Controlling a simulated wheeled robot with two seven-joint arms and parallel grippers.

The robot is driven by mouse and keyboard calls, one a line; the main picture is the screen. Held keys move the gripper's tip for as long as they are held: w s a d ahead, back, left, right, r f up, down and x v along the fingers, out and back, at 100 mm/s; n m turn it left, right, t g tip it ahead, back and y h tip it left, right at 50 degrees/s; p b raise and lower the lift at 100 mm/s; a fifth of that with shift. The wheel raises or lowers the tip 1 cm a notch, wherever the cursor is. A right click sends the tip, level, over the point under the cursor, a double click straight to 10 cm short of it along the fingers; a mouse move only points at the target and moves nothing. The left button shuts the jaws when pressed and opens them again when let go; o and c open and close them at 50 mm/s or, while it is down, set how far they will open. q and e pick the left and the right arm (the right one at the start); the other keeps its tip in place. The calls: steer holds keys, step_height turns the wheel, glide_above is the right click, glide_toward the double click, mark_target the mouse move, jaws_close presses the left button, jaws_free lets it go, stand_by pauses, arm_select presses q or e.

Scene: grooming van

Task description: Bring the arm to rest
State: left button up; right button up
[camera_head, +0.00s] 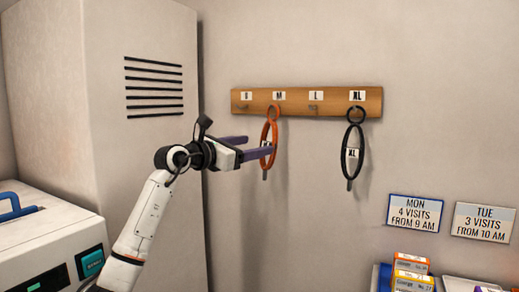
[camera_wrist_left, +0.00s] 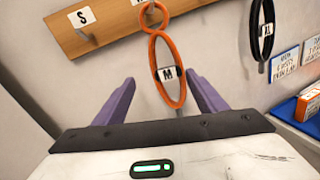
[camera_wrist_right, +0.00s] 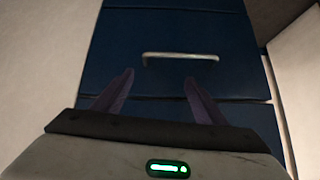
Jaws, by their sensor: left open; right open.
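My left gripper (camera_head: 246,147) is in front of the wall rack, near the orange loop marked M (camera_head: 265,134). In the left wrist view its two purple fingers (camera_wrist_left: 160,98) are apart, and the orange loop (camera_wrist_left: 157,62) shows beyond and between them, hanging from the rack. The fingers do not appear closed on it; whether one touches it I cannot tell. My right gripper (camera_wrist_right: 154,98) shows only in the right wrist view. Its fingers are apart with nothing between them, facing a dark blue drawer front with a metal handle (camera_wrist_right: 180,56).
The wooden rack (camera_head: 340,102) has hooks labelled S, M, L and XL. A black loop (camera_head: 352,155) hangs at XL. A pale cabinet (camera_head: 150,60) stands left; a white machine (camera_head: 45,240) is at lower left. Signs (camera_head: 415,213) and small boxes (camera_head: 411,270) are at lower right.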

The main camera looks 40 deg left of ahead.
arm_select(q)
steer(key=s+b, duration=0.1)
steer(key=s, duration=0.5)
steer(key=shift+s+d+b, duration=0.15)
steer(key=shift+d+b, duration=0.05)
steer(key=shift+b, duration=0.1)
arm_select(e)
steer(key=shift+w+a+f, duration=0.25)
steer(key=shift+a+f, duration=0.15)
steer(key=shift+r, duration=0.15)
